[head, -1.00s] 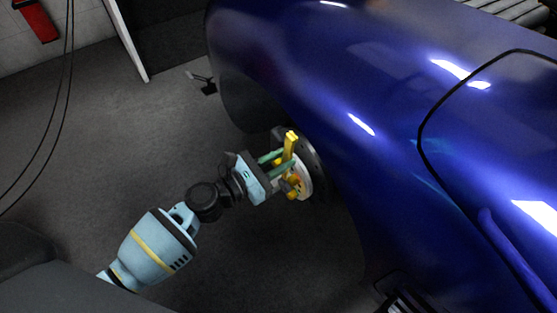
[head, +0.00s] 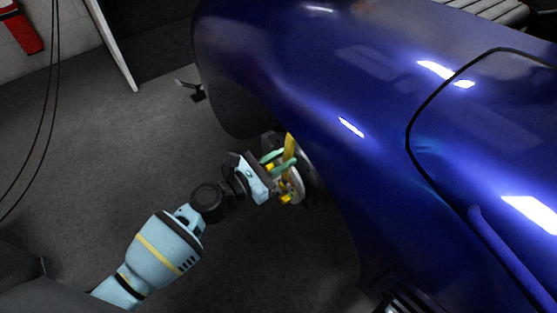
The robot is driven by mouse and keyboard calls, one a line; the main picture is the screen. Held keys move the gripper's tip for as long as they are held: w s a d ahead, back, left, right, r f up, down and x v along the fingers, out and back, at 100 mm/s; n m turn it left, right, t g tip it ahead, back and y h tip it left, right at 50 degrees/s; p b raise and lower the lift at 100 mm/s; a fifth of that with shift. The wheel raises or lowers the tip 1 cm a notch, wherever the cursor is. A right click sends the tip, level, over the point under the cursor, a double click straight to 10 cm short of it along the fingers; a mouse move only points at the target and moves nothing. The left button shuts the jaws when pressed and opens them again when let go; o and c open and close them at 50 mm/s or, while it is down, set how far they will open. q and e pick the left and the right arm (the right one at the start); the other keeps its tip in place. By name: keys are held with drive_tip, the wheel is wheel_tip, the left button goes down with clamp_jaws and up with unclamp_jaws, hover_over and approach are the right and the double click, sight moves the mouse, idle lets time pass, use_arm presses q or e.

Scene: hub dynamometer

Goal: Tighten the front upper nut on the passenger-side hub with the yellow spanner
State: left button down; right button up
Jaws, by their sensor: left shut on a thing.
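My left gripper (head: 279,161) reaches in from the lower left and is shut on the yellow spanner (head: 290,146) at the hub. The spanner's upper part stands up between the green fingers. The passenger-side hub (head: 296,185) is a pale round disc under the blue wheel arch, partly hidden by my gripper. Yellow parts (head: 285,198) show low on the hub's face. I cannot make out the front upper nut or whether the spanner sits on it. My right gripper is not in view.
The blue car body (head: 330,70) overhangs the hub and fills the right side. A small black stand (head: 195,92) is on the grey floor beyond. Dark cables (head: 50,100) hang at the left. The floor left of the hub is clear.

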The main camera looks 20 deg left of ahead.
use_arm(q)
drive_tip(key=shift+d, duration=0.1)
drive_tip(key=shift+s+d+f+m+b, duration=0.15)
drive_tip(key=shift+s+d+f+m, duration=0.05)
drive_tip(key=shift+s+d+m, duration=0.4)
drive_tip(key=shift+s+d+f+m+b, duration=0.2)
drive_tip(key=shift+s+d+m, duration=0.3)
drive_tip(key=shift+d+m, duration=0.2)
drive_tip(key=shift+s+d+f+m+b, duration=0.4)
drive_tip(key=shift+s+d+m, duration=0.15)
drive_tip(key=shift+d+m, duration=0.1)
drive_tip(key=shift+s+d+f+m+b, duration=0.25)
drive_tip(key=shift+s+d+f+m, duration=0.2)
drive_tip(key=shift+d+m, duration=0.2)
